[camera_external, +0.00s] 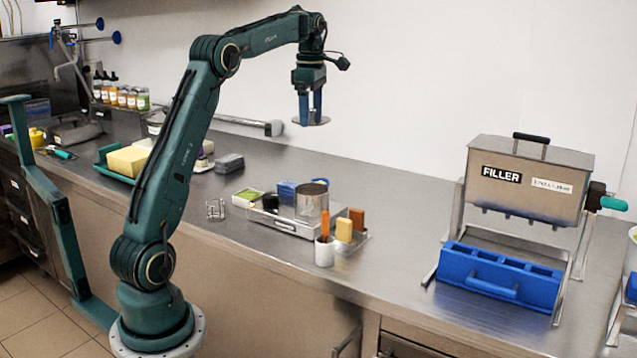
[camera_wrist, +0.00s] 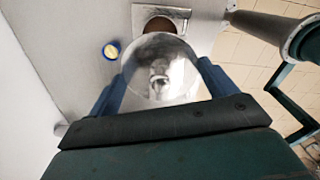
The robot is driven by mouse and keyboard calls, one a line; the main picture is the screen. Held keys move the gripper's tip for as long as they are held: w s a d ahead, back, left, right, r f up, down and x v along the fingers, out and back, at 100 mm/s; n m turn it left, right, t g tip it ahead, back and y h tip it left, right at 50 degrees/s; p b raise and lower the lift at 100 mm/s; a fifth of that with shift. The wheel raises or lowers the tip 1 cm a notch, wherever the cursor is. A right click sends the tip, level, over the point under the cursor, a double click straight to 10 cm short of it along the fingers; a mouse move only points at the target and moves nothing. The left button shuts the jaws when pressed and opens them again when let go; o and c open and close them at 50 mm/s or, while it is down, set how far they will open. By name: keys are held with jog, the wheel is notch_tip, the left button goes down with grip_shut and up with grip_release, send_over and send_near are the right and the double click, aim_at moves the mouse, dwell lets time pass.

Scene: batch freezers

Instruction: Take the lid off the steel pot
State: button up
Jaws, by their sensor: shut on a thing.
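The lid (camera_external: 297,122) is a thin round steel disc held high above the counter, well clear of everything below. My gripper (camera_external: 310,114) points down with its blue fingers shut on the lid. In the wrist view the shiny lid (camera_wrist: 160,75) fills the space between the two blue fingers. The steel pot (camera_external: 312,203) is a grey cylinder standing among other items on the counter, below my gripper and apart from the lid.
A steel tray (camera_external: 282,224) bears several small items around the pot, with a white cup (camera_external: 324,252) in front. A filler machine (camera_external: 528,180) and blue mould (camera_external: 500,277) stand to the right. Bare counter (camera_external: 400,222) lies between.

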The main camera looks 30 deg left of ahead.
aim_at(288, 249)
jog(key=shift+r, duration=1.05)
jog(key=shift+s+f, duration=0.1)
jog(key=s+m, duration=0.1)
jog(key=m, duration=0.1)
jog(key=s+d+f+m, duration=0.1)
jog(key=m, duration=0.1)
jog(key=shift+s+f, duration=0.15)
jog(key=shift+f, duration=0.05)
jog(key=s+d+f+m, duration=0.2)
jog(key=s+f+m, duration=0.5)
jog(key=s+m, duration=0.4)
jog(key=shift+s+f+m, duration=0.2)
jog(key=shift+m, duration=1.3)
jog(key=shift+f, duration=0.1)
notch_tip(288, 249, down, 20)
jog(key=shift+r, duration=0.1)
